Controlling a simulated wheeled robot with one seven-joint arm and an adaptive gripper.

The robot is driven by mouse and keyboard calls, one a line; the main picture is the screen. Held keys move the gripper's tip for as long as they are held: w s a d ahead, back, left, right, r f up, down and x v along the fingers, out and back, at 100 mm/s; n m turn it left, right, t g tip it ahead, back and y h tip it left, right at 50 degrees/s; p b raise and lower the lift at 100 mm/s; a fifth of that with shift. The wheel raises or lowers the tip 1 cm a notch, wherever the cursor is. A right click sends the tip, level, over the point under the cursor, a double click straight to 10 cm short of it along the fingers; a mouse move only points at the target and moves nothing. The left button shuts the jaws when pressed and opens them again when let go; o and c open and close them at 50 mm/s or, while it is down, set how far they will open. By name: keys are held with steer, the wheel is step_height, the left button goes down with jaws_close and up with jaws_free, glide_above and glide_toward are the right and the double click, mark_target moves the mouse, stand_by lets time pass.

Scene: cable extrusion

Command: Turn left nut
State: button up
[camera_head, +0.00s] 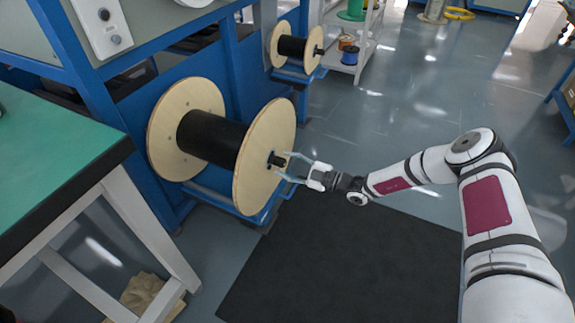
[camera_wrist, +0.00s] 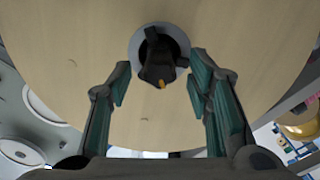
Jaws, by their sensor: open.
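The near spool (camera_head: 212,138), with wooden flanges and black cable, sits on the blue machine. A dark nut (camera_head: 278,160) stands out from the centre of its right flange. In the wrist view the nut (camera_wrist: 158,60) is a black piece with a small orange mark, in front of a grey ring. My gripper (camera_head: 287,167) is open at the right flange, its fingers pointing at the nut. In the wrist view my gripper (camera_wrist: 158,88) has one finger on each side of the nut's lower part, with gaps on both sides. The nut's far side is hidden.
A second, smaller spool (camera_head: 297,47) sits on the machine farther back. A green-topped table (camera_head: 50,170) stands at the left front. A shelf (camera_head: 350,55) with small reels is at the back. A black mat (camera_head: 345,265) covers the floor below my arm, and the floor at right is clear.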

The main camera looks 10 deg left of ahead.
steer(key=v, duration=1.1)
steer(key=shift+d, duration=0.4)
steer(key=shift+s, duration=0.1)
